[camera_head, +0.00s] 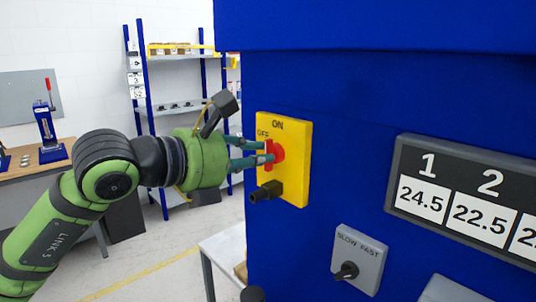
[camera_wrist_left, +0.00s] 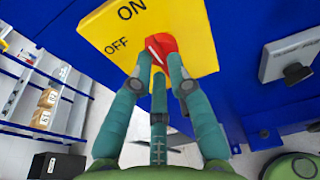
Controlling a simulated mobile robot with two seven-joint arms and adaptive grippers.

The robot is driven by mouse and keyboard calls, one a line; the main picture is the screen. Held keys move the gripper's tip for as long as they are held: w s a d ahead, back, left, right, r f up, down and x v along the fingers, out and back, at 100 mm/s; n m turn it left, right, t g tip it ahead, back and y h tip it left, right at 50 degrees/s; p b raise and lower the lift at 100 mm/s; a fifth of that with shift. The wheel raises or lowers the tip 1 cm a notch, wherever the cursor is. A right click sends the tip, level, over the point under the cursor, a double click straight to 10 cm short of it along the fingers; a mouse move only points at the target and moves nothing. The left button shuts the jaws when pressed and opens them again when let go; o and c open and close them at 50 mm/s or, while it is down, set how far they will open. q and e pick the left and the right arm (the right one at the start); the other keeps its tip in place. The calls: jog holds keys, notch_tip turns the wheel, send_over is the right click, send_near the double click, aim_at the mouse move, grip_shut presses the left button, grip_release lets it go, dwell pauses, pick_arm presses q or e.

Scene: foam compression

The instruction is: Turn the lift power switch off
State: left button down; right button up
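The lift power switch is a red rotary knob (camera_head: 279,153) on a yellow plate (camera_head: 293,185) marked ON at the top and OFF at the upper left. The plate is fixed to a blue housing. My left gripper (camera_head: 268,153) reaches the knob from the left, with its teal fingers at the red handle. In the left wrist view the fingers (camera_wrist_left: 160,68) converge on both sides of the knob (camera_wrist_left: 159,43) and look closed on it. The fingers partly cover the knob, so its exact setting is hard to read. My right gripper is not in view.
A grey SLOW/FAST box (camera_head: 359,258) with a black knob sits lower right on the blue housing (camera_head: 350,110). A dark number panel (camera_head: 470,200) is farther right. A blue shelf (camera_head: 180,105) and a wooden workbench (camera_head: 35,165) stand behind, clear of the gripper.

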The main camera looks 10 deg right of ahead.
pick_arm(q)
jog(key=shift+s+d, duration=0.1)
jog(key=shift+s, duration=0.05)
dwell(0.3)
jog(key=shift+f+n+b, duration=0.2)
jog(key=shift+n+b, duration=0.2)
jog(key=shift+f+n+g+b, duration=0.1)
jog(key=shift+n+g+b, duration=0.3)
jog(key=shift+n, duration=0.4)
jog(key=shift+n+h+b, duration=0.45)
jog(key=shift+n+h, duration=0.05)
jog(key=shift+n, duration=0.8)
jog(key=shift+g, duration=0.3)
